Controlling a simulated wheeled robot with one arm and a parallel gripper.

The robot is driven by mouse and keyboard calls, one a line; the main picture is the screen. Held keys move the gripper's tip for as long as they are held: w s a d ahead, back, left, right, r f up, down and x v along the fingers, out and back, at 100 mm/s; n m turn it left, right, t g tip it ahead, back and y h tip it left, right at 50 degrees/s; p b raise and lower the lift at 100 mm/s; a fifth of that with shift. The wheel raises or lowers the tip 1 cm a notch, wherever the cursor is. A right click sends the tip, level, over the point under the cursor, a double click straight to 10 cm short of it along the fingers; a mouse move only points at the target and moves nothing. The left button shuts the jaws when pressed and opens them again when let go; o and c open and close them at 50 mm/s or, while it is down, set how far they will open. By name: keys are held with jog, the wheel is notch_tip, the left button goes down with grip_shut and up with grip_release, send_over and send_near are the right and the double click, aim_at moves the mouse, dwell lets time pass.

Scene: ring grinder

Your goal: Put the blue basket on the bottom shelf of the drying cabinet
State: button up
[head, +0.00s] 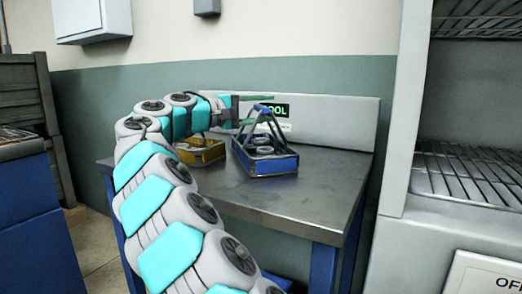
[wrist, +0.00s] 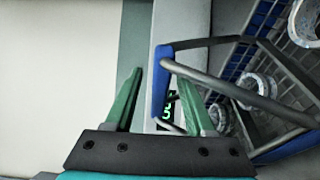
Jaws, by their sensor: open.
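The blue basket (head: 266,166) stands on the metal table, with grey rings in it and its handle raised to a blue grip (head: 262,108). My gripper (head: 258,109) is open at the height of this grip. In the wrist view the blue grip (wrist: 159,85) appears between the green fingertips of my gripper (wrist: 161,74); I cannot tell whether they touch it. Rings inside the basket (wrist: 262,88) show at the right there. The drying cabinet (head: 393,150) stands open at the right, with a lower wire shelf (head: 465,172) and an upper one (head: 478,20).
A yellow basket (head: 203,153) stands left of the blue one, partly behind my arm. A grey panel with a green-lettered display (head: 335,120) runs along the table's back. The table's front right (head: 310,205) is clear. The lower wire shelf looks empty where visible.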

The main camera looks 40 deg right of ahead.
jog(key=shift+s+d, duration=0.2)
jog(key=shift+d, duration=0.85)
jog(key=shift+c, duration=0.2)
grip_shut()
dwell(0.4)
